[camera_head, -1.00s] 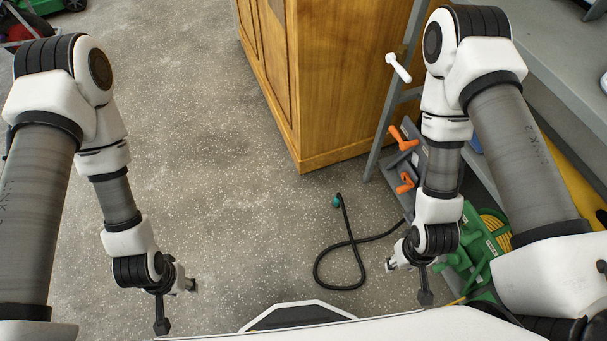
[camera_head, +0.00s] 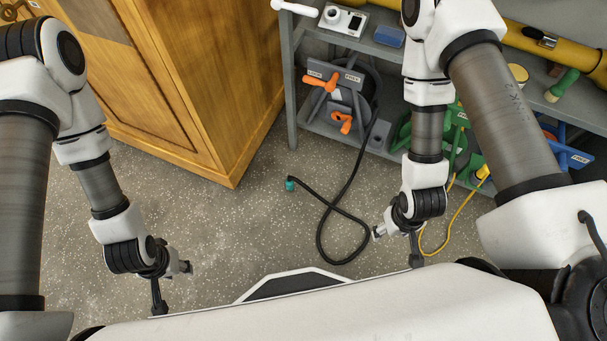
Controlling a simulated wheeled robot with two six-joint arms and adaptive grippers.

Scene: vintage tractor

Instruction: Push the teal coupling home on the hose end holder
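The teal coupling (camera_head: 290,184) lies on the floor at the end of a black hose (camera_head: 322,232), in front of the wooden cabinet. The hose loops on the floor and runs up to a grey reel unit (camera_head: 352,78) with orange handles on the shelf unit. I cannot make out which part is the hose end holder. My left gripper (camera_head: 172,288) is open and empty, left of the coupling and nearer to me. My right gripper (camera_head: 397,248) is open and empty, right of the hose loop. Neither touches the coupling or hose.
A wooden cabinet (camera_head: 190,90) stands at the upper left. A grey shelf unit (camera_head: 292,100) on the right carries a green reel (camera_head: 460,150), a blue box (camera_head: 389,37) and a yellow cylinder (camera_head: 540,38). A yellow cable (camera_head: 455,222) hangs to the floor. The floor around the coupling is clear.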

